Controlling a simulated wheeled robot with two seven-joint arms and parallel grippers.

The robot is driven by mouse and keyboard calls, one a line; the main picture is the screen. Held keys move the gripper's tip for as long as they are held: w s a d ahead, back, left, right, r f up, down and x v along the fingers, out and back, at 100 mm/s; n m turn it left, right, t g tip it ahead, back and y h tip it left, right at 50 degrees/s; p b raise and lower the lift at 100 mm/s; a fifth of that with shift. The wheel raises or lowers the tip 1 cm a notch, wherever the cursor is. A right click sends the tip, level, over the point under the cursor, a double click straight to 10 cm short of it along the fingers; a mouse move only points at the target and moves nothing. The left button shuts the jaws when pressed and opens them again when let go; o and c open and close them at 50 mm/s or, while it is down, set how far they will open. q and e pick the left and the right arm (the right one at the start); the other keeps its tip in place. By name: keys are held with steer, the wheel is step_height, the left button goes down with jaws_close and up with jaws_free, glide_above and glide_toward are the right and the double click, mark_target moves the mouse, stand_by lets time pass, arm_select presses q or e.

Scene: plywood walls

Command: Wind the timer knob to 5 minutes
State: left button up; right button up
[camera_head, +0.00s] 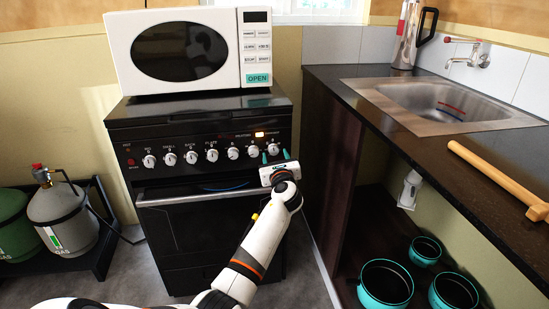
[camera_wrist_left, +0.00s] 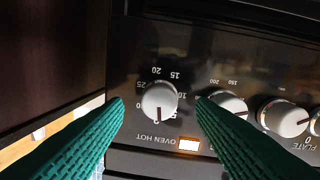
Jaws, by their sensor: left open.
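The timer knob (camera_wrist_left: 159,101) is white and round, on the black front panel of the stove. It has printed numbers from 0 to 25 around it, and its dark line points at the 0 end, which is down in the left wrist view. In the head view the timer knob (camera_head: 273,149) is the rightmost of the row. My left gripper (camera_head: 276,156) is open in front of it. In the left wrist view its green fingertips (camera_wrist_left: 160,103) lie on either side of the knob, with gaps visible; I cannot tell the depth. My right gripper is not in view.
Other white knobs (camera_wrist_left: 228,103) sit in the row beside the timer knob. A lit lamp (camera_wrist_left: 189,145) marked OVEN HOT is close by. The oven handle (camera_head: 200,194) runs below the panel. A microwave (camera_head: 185,50) stands on the stove, and a counter (camera_head: 400,105) is at the right.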

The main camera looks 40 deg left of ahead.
mark_target(274, 150)
arm_select(q)
steer(key=shift+b+x, duration=0.3)
steer(key=shift+x, duration=0.95)
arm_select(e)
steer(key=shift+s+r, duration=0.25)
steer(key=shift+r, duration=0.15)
arm_select(q)
steer(key=c, duration=1)
steer(key=shift+o, duration=0.2)
steer(key=o, duration=1)
steer(key=shift+c, duration=0.2)
steer(key=shift+d, duration=0.1)
